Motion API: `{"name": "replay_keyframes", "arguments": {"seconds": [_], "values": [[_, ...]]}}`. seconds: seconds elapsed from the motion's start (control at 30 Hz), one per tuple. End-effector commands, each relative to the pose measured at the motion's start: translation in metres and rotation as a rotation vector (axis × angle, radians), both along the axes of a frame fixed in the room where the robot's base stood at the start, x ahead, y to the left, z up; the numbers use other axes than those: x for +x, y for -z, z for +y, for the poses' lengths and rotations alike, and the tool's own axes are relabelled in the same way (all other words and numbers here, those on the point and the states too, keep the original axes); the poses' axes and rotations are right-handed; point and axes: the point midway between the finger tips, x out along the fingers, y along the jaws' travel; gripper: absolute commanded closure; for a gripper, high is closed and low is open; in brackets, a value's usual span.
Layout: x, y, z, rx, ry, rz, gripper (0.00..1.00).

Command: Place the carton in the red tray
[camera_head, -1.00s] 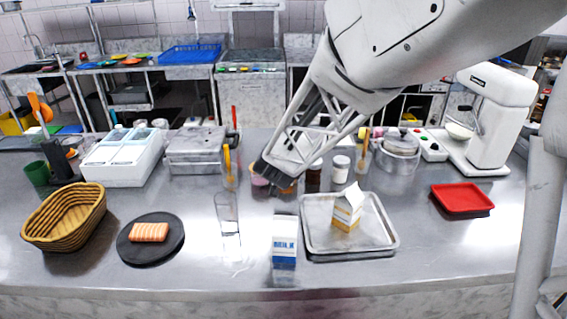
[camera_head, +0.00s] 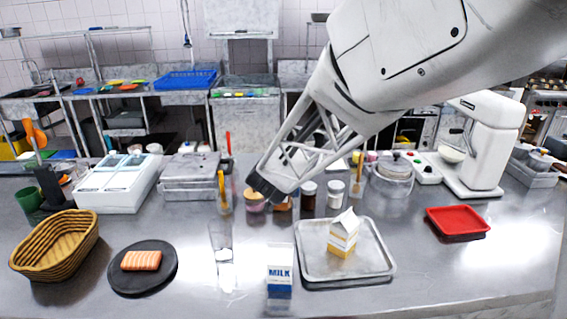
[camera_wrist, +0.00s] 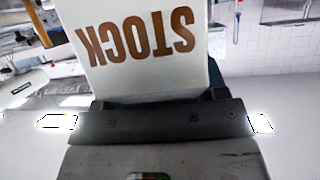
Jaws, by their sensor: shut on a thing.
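My gripper (camera_head: 265,189) is above the counter, left of the metal tray and behind the milk carton in the head view. In the wrist view a white carton (camera_wrist: 145,45) with brown "STOCK" lettering, upside down, stands out beyond the dark jaw part; my gripper is shut on it. The red tray (camera_head: 457,222) lies at the right of the counter and looks empty. A yellow and white carton (camera_head: 343,235) stands in the metal tray (camera_head: 312,268). A white and blue milk carton (camera_head: 280,257) stands at the front edge.
Jars (camera_head: 335,193) and a pot (camera_head: 393,172) stand behind the metal tray. Counter around the red tray is clear.

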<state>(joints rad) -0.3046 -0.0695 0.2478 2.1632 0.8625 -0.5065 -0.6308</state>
Motion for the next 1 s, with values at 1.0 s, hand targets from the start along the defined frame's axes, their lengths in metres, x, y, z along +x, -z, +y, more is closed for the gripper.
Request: {"name": "replay_keyframes", "arguments": {"seconds": [1.0], "values": [[0.003, -0.052, -0.026, 0.000, 0.030, -0.003, 0.97]]}}
